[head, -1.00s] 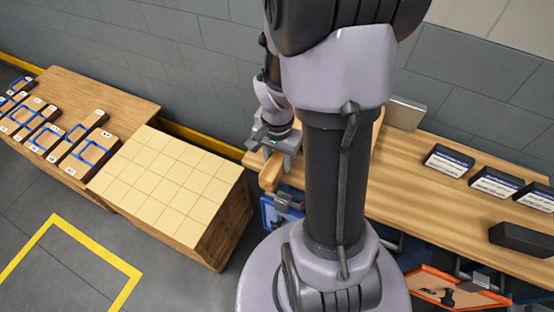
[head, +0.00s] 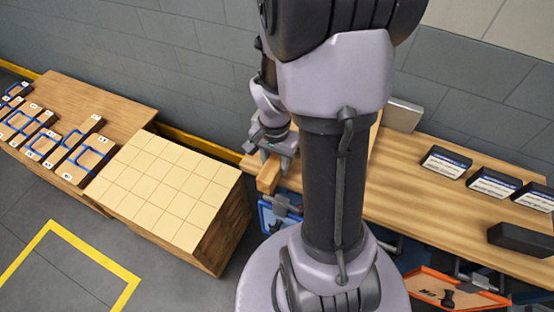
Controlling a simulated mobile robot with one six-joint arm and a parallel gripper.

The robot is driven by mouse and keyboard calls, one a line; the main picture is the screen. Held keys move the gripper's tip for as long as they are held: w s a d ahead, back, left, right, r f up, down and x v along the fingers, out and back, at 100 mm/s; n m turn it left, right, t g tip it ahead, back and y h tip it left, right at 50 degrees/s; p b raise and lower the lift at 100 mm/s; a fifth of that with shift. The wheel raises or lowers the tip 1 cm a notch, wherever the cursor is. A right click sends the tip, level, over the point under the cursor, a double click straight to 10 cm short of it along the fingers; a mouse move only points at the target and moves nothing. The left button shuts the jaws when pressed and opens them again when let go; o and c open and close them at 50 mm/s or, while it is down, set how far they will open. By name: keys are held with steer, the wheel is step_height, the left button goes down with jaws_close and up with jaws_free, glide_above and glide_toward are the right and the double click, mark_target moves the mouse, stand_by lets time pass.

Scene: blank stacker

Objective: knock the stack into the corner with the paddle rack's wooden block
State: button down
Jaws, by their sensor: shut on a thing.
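My gripper (head: 272,158) is shut on a wooden block (head: 268,178), held at the left end of the long workbench. Part of the block is hidden by the gripper. The stack (head: 165,185) is a wide block of pale wooden pieces with a grid of squares on top, left of my gripper. A clear gap lies between the block and the stack's right side. A paddle rack and the corner cannot be made out for certain.
A wooden table (head: 75,95) at the left holds several brown pieces with blue bands (head: 85,160). Black boxes with labels (head: 447,161) stand on the workbench (head: 405,200). A blue bin (head: 268,217) and an orange bin (head: 455,290) are below it. A yellow line (head: 90,250) marks open floor.

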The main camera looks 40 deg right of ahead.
steer(key=shift+s+a+r, duration=0.1)
steer(key=shift+s+a, duration=0.1)
steer(key=shift+a, duration=0.2)
step_height(320, 180, up, 9)
steer(key=p, duration=0.7)
steer(key=shift+p, duration=0.3)
